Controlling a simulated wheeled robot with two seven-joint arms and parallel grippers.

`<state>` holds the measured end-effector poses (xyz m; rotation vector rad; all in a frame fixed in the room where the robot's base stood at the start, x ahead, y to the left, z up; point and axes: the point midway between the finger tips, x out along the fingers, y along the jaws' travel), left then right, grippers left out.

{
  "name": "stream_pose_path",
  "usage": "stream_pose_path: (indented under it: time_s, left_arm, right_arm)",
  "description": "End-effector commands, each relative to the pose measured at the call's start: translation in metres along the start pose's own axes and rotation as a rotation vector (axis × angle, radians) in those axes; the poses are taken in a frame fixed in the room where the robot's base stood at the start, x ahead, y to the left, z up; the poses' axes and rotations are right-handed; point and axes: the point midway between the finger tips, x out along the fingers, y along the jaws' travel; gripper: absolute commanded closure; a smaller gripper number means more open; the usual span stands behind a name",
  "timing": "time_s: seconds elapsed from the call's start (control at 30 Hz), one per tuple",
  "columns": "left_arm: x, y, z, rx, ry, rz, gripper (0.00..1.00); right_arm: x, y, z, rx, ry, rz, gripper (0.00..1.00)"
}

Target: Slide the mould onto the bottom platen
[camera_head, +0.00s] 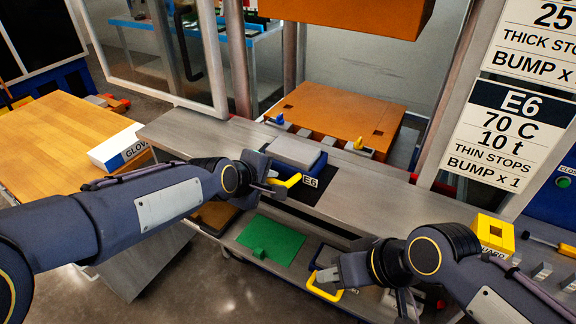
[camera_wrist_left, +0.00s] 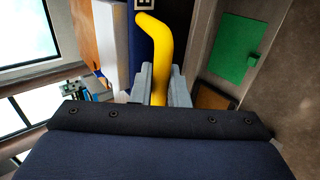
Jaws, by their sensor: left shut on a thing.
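The mould (camera_head: 294,152), a grey block on a dark blue base with an E6 label, sits on the steel table in front of the bottom platen. Its yellow handle faces me. My left gripper (camera_head: 278,184) is shut on that handle; the left wrist view shows the yellow handle (camera_wrist_left: 157,75) between the grey fingers (camera_wrist_left: 158,88). The bottom platen (camera_head: 335,112) is an orange slab behind the mould, its top bare. The mould is apart from it. My right gripper (camera_head: 345,275) is low at the right, beside another yellow handle; its finger opening is unclear.
An orange upper block (camera_head: 350,12) hangs above the platen. Blue and yellow pieces (camera_head: 356,144) stand at the platen's front edge. A green plate (camera_head: 272,240) lies on the lower shelf. A glove box (camera_head: 118,148) sits on the wooden table. Posts flank the press.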

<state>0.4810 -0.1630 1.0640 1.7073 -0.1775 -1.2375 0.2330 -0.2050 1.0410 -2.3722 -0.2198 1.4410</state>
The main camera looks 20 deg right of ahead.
Motion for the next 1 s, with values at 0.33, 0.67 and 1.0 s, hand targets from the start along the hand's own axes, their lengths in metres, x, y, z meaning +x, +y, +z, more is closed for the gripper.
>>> stream_pose_path:
  time_s: [0.33, 0.67, 1.0]
  left_arm:
    - [0.021, 0.021, 0.0, 0.002, 0.001, 0.003, 1.0]
    - [0.041, 0.039, 0.0, 0.002, 0.001, 0.005, 1.0]
    - [0.054, 0.048, 0.0, 0.001, 0.001, 0.007, 1.0]
  right_arm:
    - [-0.011, -0.005, -0.005, 0.0, 0.0, 0.0, 0.66]
    - [-0.02, -0.009, -0.01, 0.0, 0.0, 0.0, 0.66]
    - [-0.025, -0.011, -0.013, 0.0, 0.0, 0.0, 0.66]
